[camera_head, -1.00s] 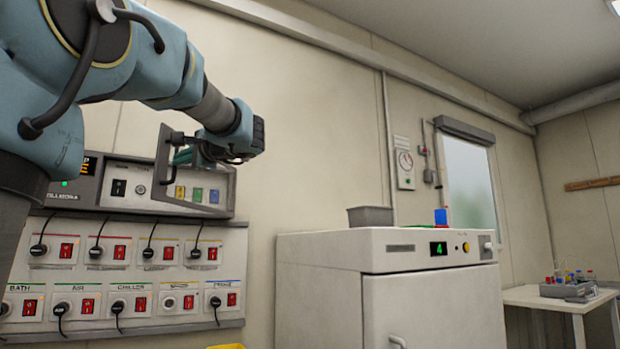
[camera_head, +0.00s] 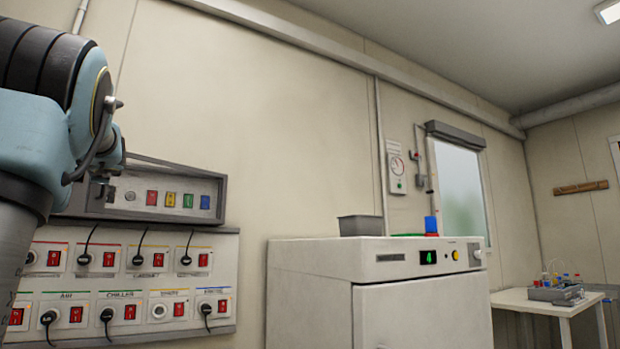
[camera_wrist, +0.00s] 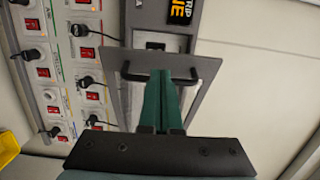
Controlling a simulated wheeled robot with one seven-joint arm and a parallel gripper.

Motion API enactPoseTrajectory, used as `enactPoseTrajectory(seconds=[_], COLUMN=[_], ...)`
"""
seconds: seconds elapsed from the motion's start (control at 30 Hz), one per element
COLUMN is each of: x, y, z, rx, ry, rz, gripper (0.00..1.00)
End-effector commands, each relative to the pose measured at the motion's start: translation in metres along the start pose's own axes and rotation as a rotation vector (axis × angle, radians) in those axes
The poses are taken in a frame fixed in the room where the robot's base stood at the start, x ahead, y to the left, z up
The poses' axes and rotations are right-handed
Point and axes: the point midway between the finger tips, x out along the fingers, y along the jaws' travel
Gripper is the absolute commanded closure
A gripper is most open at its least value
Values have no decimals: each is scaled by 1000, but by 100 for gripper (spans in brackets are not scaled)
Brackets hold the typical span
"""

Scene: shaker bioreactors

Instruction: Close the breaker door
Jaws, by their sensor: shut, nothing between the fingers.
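The breaker door (camera_head: 178,167) is a dark grey frame with a clear pane on the upper left wall box in the head view. Its top edge slants, so it looks still a little swung out; the exact gap is unclear. Colored breakers show through it. The door frame (camera_wrist: 206,100) fills the middle of the wrist view, with a black bar handle (camera_wrist: 209,74) along its free edge. My gripper (camera_wrist: 160,74) is shut and empty, its green fingertips at the middle of the handle. Contact is unclear. In the head view my gripper (camera_head: 104,188) is mostly hidden by my arm.
A panel of red switches and plugged black cables (camera_head: 120,232) lies directly below the breaker box. A white cabinet (camera_head: 310,295) with a grey bin (camera_head: 360,225) stands to the right. A side table (camera_head: 535,298) is farther right. The wall above the box is clear.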

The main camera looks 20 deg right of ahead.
Motion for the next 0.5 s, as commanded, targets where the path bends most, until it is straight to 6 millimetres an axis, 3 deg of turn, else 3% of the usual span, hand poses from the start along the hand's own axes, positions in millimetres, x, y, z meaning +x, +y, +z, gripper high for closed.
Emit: enactPoseTrajectory(seconds=[0.5], x=[45], y=[-2], z=[12], rx=[4], ry=[2], rz=[1], gripper=[100])
